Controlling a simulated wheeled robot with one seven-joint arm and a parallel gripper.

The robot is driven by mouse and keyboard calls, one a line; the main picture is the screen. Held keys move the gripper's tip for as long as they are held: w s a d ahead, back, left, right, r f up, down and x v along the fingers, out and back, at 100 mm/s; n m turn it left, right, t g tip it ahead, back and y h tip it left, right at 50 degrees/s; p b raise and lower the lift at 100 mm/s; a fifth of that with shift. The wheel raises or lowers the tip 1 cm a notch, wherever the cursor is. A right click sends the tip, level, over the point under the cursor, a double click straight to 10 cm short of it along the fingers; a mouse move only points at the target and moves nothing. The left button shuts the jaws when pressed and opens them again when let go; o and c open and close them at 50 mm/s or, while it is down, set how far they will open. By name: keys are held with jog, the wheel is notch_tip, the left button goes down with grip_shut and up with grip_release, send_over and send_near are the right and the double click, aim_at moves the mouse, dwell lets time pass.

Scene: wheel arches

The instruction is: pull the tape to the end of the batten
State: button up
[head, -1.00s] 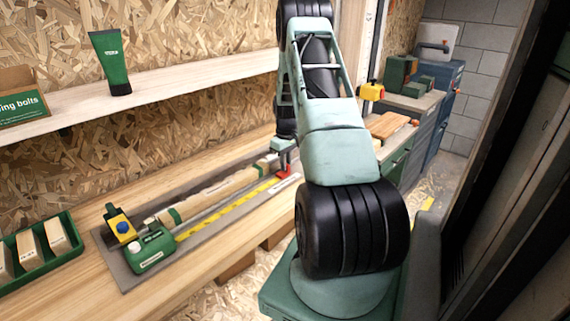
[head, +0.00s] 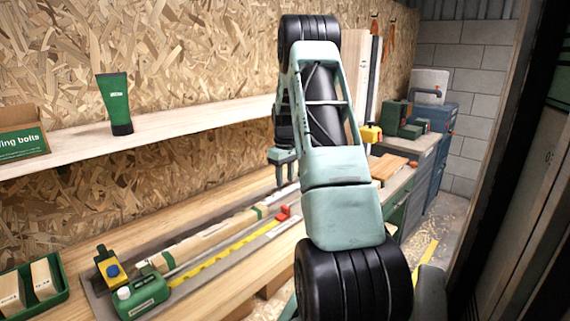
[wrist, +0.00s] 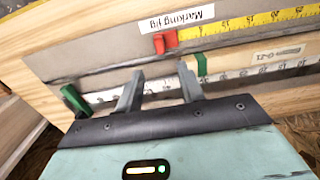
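A green tape measure (head: 141,297) lies at the near left of a grey marking jig (head: 97,301). Its yellow tape (head: 215,262) runs out along the jig to a red hook (head: 283,213). The batten (head: 205,240), pale wood with green bands, lies beside the tape. In the wrist view the red hook (wrist: 165,42) is near the batten's green-banded end (wrist: 202,65); I cannot tell whether they line up exactly. My gripper (head: 285,180) is above the jig, apart from the hook. In the wrist view my gripper (wrist: 158,80) is open and empty, its fingers partly covering the batten's end region.
A green stop (wrist: 75,101) sits past the batten's end. A yellow-and-black block with a blue knob (head: 110,269) stands by the tape measure. A green tray (head: 35,290) of wooden blocks is at near left. A shelf (head: 165,122) runs above the bench.

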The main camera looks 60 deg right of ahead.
notch_tip(320, 180, up, 7)
jog(key=shift+f+b, duration=0.2)
jog(key=shift+b, duration=0.2)
dwell(0.4)
